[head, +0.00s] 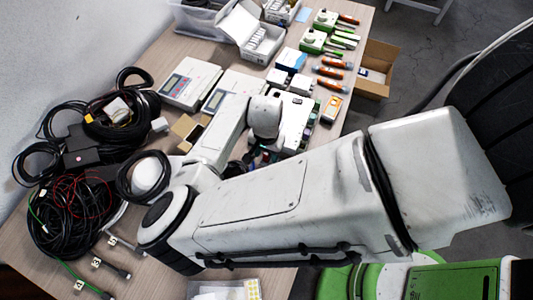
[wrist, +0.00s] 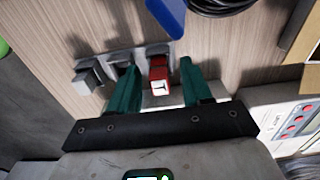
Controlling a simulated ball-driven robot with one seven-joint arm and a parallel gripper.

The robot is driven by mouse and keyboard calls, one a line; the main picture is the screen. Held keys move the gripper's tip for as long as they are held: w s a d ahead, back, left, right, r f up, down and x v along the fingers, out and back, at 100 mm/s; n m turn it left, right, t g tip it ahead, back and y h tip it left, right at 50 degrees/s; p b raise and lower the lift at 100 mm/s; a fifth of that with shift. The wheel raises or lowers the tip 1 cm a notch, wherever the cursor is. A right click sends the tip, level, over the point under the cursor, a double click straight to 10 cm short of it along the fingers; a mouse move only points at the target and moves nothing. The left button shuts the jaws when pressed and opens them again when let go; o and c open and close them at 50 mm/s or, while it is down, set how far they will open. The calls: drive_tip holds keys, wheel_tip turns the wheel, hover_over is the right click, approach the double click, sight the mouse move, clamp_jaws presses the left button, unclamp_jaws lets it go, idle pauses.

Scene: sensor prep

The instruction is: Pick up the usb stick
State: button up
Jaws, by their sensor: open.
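A small red block with a white marked end (wrist: 160,88), which looks like the usb stick, stands at the right of a grey strip (wrist: 97,66) in the wrist view. A grey block (wrist: 87,80) and a darker block (wrist: 122,66) sit along the same strip. My gripper (wrist: 157,80) is open, with its teal fingers on either side of the red block. I cannot tell whether a finger touches it. The left finger partly covers the darker block. In the head view my arm hides most of the gripper and the strip.
In the head view, black cable coils (head: 70,215) fill the left of the table (head: 150,262). Grey-white instruments (head: 190,84), an open white box (head: 250,38) and orange-black tools (head: 333,72) stand toward the back and right. A blue object (wrist: 167,15) lies near the gripper.

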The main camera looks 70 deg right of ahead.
drive_tip(key=shift+c, duration=0.4)
clamp_jaws()
